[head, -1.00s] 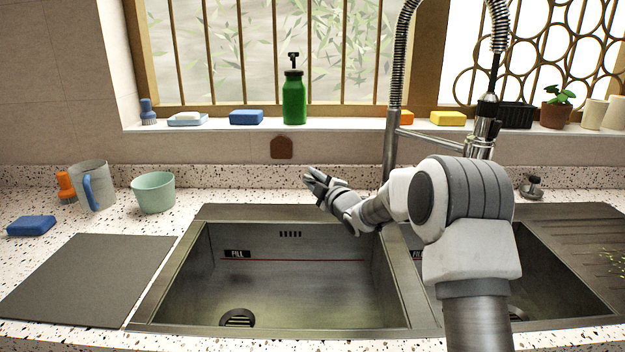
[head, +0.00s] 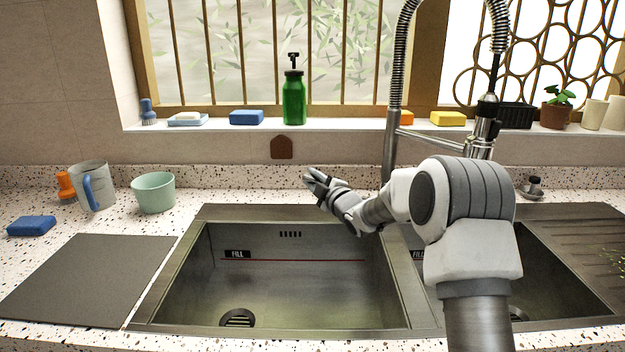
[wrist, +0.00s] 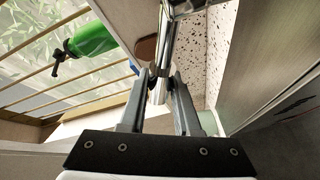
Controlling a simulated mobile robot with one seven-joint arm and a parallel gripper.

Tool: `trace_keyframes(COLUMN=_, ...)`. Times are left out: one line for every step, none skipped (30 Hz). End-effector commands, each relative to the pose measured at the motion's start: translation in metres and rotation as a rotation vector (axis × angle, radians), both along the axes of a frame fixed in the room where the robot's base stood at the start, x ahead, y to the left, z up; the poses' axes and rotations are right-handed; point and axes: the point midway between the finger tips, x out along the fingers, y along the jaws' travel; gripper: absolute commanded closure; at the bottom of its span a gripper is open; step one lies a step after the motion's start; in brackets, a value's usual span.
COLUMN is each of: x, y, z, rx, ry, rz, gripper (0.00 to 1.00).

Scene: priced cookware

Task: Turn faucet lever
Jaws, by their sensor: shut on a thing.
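The faucet (head: 393,100) is a tall chrome column with a coiled spring hose, standing behind the sink. Its base is hidden behind my arm in the head view. My gripper (head: 311,178) is over the sink's back rim, left of the faucet column. In the wrist view my gripper (wrist: 160,73) has its two fingers closed around a thin chrome bar, the faucet lever (wrist: 168,46). The lever runs up to a chrome body at the top edge, and its free end shows between the fingers. I cannot make out the lever in the head view.
The left sink basin (head: 172,285) is empty. A green bottle (head: 294,100), sponges and a potted plant (head: 556,108) line the windowsill.

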Motion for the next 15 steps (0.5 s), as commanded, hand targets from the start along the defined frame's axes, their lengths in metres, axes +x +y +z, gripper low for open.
trace_keyframes(x=-0.001, y=-0.001, z=0.0, rx=-0.001, ry=0.0, rz=0.008, gripper=1.0)
trace_keyframes(x=-0.001, y=-0.002, z=0.0, rx=0.0, ry=0.001, rz=0.015, gripper=1.0)
trace_keyframes(x=-0.002, y=-0.002, z=0.0, rx=-0.002, ry=0.001, rz=0.027, gripper=1.0)
trace_keyframes(x=-0.003, y=-0.003, z=0.001, rx=-0.001, ry=0.001, rz=0.038, gripper=1.0)
trace_keyframes(x=-0.004, y=-0.003, z=0.001, rx=0.0, ry=0.001, rz=0.051, gripper=1.0)
trace_keyframes(x=-0.006, y=-0.003, z=0.001, rx=-0.002, ry=0.001, rz=0.069, gripper=1.0)
trace_keyframes(x=-0.007, y=-0.003, z=0.001, rx=-0.001, ry=0.002, rz=0.085, gripper=1.0)
trace_keyframes(x=-0.009, y=-0.003, z=0.001, rx=-0.002, ry=0.001, rz=0.1, gripper=1.0)
trace_keyframes(x=-0.011, y=-0.004, z=0.001, rx=-0.001, ry=0.0, rz=0.123, gripper=1.0)
trace_keyframes(x=-0.012, y=-0.004, z=0.001, rx=-0.001, ry=0.001, rz=0.14, gripper=1.0)
trace_keyframes(x=-0.014, y=-0.004, z=0.002, rx=-0.001, ry=0.0, rz=0.159, gripper=1.0)
trace_keyframes(x=-0.016, y=-0.005, z=0.002, rx=-0.001, ry=0.002, rz=0.182, gripper=1.0)
trace_keyframes(x=-0.018, y=-0.005, z=0.002, rx=-0.001, ry=0.001, rz=0.201, gripper=1.0)
trace_keyframes(x=-0.02, y=-0.005, z=0.001, rx=-0.001, ry=0.002, rz=0.221, gripper=1.0)
trace_keyframes(x=-0.022, y=-0.005, z=0.001, rx=0.0, ry=0.002, rz=0.245, gripper=1.0)
